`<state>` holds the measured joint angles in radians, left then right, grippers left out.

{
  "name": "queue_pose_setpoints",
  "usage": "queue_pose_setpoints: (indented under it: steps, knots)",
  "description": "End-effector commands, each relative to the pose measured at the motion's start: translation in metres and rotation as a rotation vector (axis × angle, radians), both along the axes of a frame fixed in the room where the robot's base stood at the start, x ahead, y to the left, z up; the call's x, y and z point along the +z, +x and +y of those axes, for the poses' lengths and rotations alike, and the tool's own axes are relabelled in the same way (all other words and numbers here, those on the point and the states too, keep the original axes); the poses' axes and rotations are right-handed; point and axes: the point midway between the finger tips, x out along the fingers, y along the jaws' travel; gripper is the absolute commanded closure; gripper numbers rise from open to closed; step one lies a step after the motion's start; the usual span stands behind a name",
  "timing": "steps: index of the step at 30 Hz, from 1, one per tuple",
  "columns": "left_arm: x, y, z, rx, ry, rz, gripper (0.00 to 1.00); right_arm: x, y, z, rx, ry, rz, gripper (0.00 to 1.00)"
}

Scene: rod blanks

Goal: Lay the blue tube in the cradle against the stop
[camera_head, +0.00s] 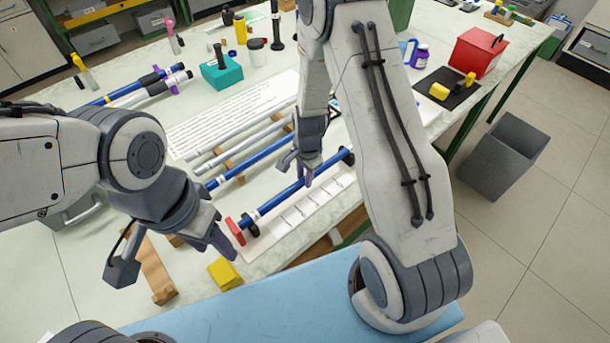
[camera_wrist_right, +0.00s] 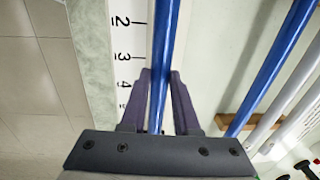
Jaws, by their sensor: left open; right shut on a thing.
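The blue tube (camera_head: 277,200) lies along the white numbered board (camera_head: 305,211). Its near end is beside the red stop (camera_head: 236,231); I cannot tell whether they touch. The cradle's dark supports show near the stop (camera_head: 251,229) and at the far end (camera_head: 347,156). The tube appears at or just above them. My right gripper (camera_head: 300,172) is shut on the tube's middle. In the right wrist view, the blue tube (camera_wrist_right: 165,40) runs between the fingers of that gripper (camera_wrist_right: 159,75). My left gripper (camera_head: 176,260) is open and empty, left of the stop.
Another blue tube (camera_head: 245,162) and grey tubes (camera_head: 240,134) lie on wooden supports behind the cradle. A yellow block (camera_head: 225,274) and a wooden piece (camera_head: 155,272) are near the front edge. A teal block (camera_head: 222,73) and a red box (camera_head: 478,52) stand further back.

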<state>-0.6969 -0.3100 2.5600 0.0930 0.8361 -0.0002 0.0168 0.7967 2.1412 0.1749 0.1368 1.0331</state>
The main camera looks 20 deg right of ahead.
Motion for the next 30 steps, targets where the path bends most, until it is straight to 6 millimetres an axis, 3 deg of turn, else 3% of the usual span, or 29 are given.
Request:
queue_pose_setpoints:
  steps: [13,14,16,17,26,30]
  knots:
    - [0.002,0.000,0.000,0.000,0.000,0.000,0.50,0.000,-0.002,0.005,0.000,0.000,0.000,1.00]
    - [0.002,0.000,0.000,0.000,0.000,0.000,0.50,0.000,-0.002,0.005,0.000,0.000,0.000,0.67]
    - [0.002,0.000,0.000,0.000,0.000,0.000,0.50,0.000,-0.002,0.005,0.000,0.000,0.000,0.40]
    - [0.002,0.000,0.000,0.000,0.000,0.000,0.50,0.000,-0.002,0.005,0.000,0.000,0.000,0.35]
    - [0.002,0.000,0.000,0.000,0.000,0.000,0.50,0.001,-0.002,0.005,0.000,0.000,0.000,0.35]
    - [0.003,0.000,0.000,0.000,0.000,0.000,0.50,0.013,-0.002,0.005,0.001,0.001,-0.003,0.35]
